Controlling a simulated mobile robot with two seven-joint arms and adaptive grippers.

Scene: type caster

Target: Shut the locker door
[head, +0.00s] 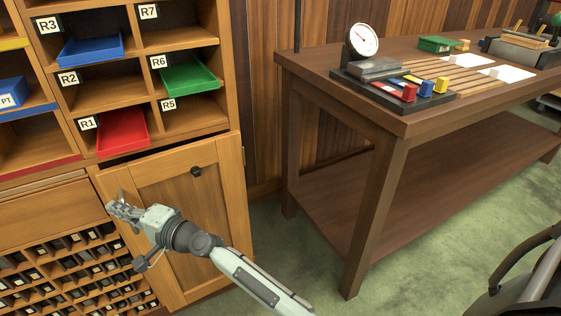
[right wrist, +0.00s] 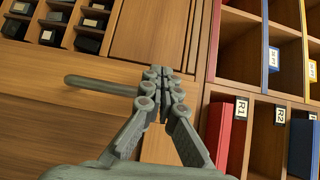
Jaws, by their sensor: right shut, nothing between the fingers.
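My right gripper (head: 115,207) is shut and empty at the door's left edge. I cannot tell whether it touches the door. In the right wrist view its fingertips (right wrist: 165,82) are together against a background of wooden cabinet fronts. My left gripper is not in view.
Open compartments above hold red (head: 122,132), green (head: 188,76) and blue (head: 90,50) trays. Small type cubbies (head: 75,265) lie left of the door. A brown workbench (head: 400,120) stands at the right, with green floor between it and the cabinet. A dark curved object is at bottom right.

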